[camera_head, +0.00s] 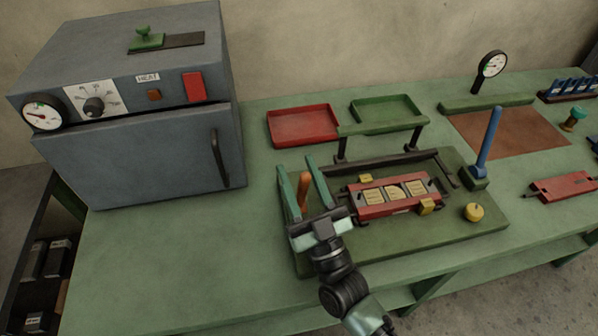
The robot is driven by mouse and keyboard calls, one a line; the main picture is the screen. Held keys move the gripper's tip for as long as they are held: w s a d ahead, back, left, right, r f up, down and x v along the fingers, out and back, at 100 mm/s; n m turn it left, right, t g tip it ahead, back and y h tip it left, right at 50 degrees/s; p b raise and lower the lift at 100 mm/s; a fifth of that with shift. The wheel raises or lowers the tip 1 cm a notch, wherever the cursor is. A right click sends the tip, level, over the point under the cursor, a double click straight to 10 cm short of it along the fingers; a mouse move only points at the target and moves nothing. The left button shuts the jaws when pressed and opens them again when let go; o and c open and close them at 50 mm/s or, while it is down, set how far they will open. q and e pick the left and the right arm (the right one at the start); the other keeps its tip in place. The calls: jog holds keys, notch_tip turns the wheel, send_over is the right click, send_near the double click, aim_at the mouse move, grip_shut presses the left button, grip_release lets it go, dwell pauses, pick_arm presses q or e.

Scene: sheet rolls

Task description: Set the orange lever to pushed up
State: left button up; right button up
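My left gripper is not in view.
A red fixture (395,197) sits on the board, with a blue lever (489,142) and a yellow knob (473,212) to its right. A grey oven (150,155) stands at the left. Red (303,125) and green (388,113) trays lie behind. The bench's front left is clear.

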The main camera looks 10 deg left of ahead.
jog(key=shift+r, duration=0.1)
notch_tip(320, 180, up, 20)
jog(key=p, duration=0.1)
dwell(0.4)
